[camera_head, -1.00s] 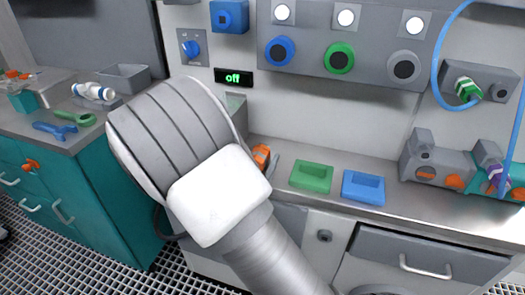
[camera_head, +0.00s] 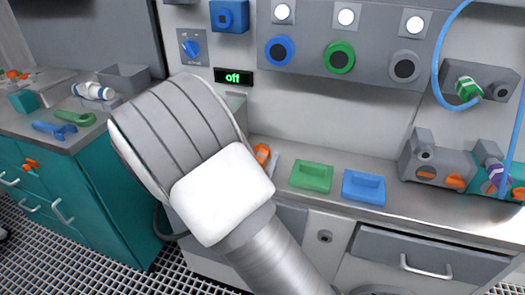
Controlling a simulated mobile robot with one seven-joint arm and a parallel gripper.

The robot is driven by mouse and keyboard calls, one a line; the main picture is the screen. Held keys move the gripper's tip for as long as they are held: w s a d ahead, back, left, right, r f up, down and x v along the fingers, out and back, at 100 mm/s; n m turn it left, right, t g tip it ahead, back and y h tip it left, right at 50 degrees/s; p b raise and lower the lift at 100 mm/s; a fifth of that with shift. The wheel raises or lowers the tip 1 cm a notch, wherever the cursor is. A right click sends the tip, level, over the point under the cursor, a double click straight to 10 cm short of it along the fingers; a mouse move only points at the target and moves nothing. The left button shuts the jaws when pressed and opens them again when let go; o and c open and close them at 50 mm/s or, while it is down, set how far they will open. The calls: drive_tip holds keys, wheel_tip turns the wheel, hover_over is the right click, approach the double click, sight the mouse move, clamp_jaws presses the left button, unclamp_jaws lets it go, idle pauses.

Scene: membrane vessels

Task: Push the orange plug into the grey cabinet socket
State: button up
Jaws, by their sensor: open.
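An orange piece (camera_head: 262,153), probably the orange plug, shows just right of my arm at the back of the steel counter. My arm hides most of it. A small grey socket (camera_head: 324,236) is on the white cabinet front below the counter edge, right of my arm, and no plug shows in it. My arm's grey ribbed link and white joint fill the left centre and cover the place where my gripper is. I cannot make out its fingers or their contact with the orange piece.
A green block (camera_head: 311,177) and a blue block (camera_head: 363,188) lie on the counter. Grey fixtures with orange parts (camera_head: 436,167) stand at right. A drawer handle (camera_head: 425,267) juts out right of the socket. A teal cabinet (camera_head: 105,195) is at left.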

drive_tip(key=shift+c, duration=0.3)
clamp_jaws()
drive_tip(key=shift+v, duration=3.1)
drive_tip(key=shift+f, duration=0.15)
wheel_tip(320, 180, up, 2)
drive_tip(key=shift+r+p, duration=0.2)
drive_tip(key=shift+p, duration=0.8)
drive_tip(key=shift+w, duration=0.1)
